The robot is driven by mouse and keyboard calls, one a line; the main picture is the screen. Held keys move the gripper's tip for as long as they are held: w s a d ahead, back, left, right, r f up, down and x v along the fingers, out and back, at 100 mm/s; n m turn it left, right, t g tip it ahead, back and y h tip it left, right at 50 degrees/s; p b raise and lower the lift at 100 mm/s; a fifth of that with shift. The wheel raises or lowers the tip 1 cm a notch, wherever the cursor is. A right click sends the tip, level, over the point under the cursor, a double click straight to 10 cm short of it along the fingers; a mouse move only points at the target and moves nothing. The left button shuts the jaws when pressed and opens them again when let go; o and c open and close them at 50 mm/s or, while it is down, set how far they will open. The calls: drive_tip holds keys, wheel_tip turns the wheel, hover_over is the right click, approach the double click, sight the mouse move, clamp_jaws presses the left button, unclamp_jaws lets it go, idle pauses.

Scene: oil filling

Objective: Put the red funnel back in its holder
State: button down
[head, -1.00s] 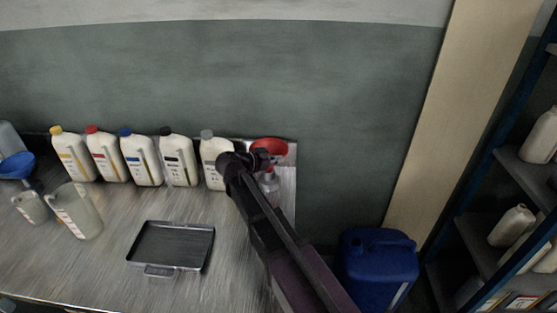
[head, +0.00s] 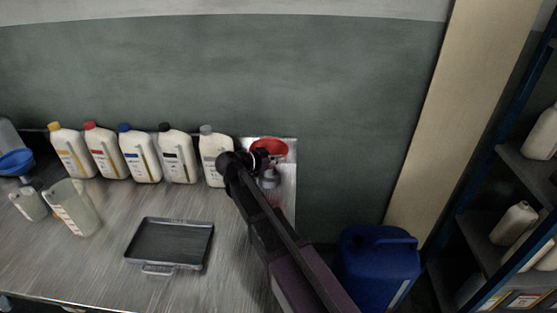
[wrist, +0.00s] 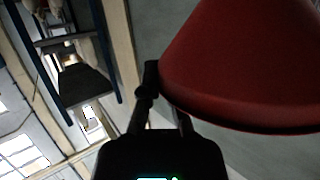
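The red funnel (head: 269,148) is at the back right end of the table, mouth up. In the wrist view the red funnel (wrist: 240,65) fills the upper right, its rim beside my fingers. My gripper (wrist: 165,85) is closed at the rim: one finger shows outside the funnel wall and the other is largely hidden behind it. In the head view my gripper (head: 262,160) is at the funnel's near left side. A small grey piece (head: 270,180), apparently the holder, is just below the funnel; my gripper partly covers it. I cannot tell whether the spout is inside it.
A row of white bottles (head: 215,155) stands left of my gripper. A black tray (head: 170,243) lies at the table's front, with clear table around it. A blue funnel (head: 15,163) and clear jugs (head: 72,208) are at the left. A blue canister (head: 377,270) stands right of the table.

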drive_tip(key=c, duration=0.7)
unclamp_jaws()
drive_tip(key=shift+r, duration=0.15)
